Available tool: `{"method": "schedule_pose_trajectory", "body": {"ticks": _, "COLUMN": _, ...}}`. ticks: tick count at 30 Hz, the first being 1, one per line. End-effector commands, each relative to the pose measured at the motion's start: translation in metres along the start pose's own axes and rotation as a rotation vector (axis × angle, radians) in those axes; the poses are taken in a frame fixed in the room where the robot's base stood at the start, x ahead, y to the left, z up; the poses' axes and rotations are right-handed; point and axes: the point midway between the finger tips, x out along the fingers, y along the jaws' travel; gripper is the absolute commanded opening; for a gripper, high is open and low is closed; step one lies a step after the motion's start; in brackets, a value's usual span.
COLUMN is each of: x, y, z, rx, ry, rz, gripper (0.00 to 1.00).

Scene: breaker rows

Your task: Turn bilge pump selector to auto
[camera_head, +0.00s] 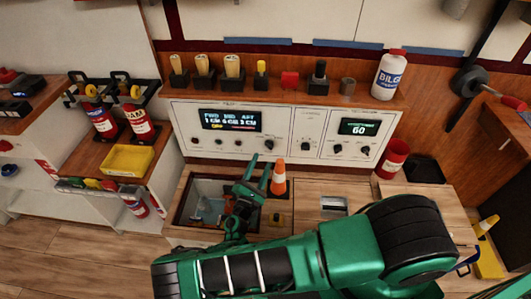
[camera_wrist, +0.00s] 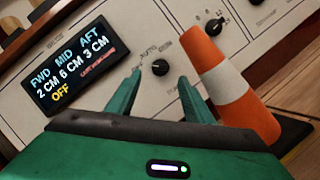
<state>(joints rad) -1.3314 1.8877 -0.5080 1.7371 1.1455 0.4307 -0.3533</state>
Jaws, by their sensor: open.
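The bilge panel (camera_head: 285,132) is white, with a dark screen (camera_wrist: 76,64) that reads FWD 2 cm, MID 6 cm, AFT 3 cm and OFF in yellow. The selector, a black round knob (camera_wrist: 160,67), is on the panel right of the screen, with AUTO printed above it. It also shows in the head view (camera_head: 269,144). Which way its pointer faces is too small to tell. My green gripper (camera_wrist: 160,80) is open and empty. Its fingertips lie to either side of the knob in the wrist view, seemingly short of it; contact cannot be told.
An orange and white cone (camera_wrist: 232,85) stands close right of my gripper. An open hatch (camera_head: 190,215) lies below the panel. Another screen (camera_head: 359,127) with knobs is at the panel's right. A shelf above holds a white bottle (camera_head: 389,76) and several small items.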

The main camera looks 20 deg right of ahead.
Motion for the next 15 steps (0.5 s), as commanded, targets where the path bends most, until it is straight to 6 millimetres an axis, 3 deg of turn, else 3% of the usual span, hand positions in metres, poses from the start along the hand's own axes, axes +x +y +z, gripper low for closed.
{"method": "schedule_pose_trajectory", "body": {"ticks": 6, "x": 0.039, "y": -0.002, "z": 0.002, "rx": -0.001, "ry": -0.005, "rz": -0.003, "gripper": 0.47}}
{"method": "schedule_pose_trajectory", "body": {"ticks": 15, "x": 0.062, "y": -0.002, "z": 0.002, "rx": -0.001, "ry": -0.003, "rz": -0.003, "gripper": 0.47}}
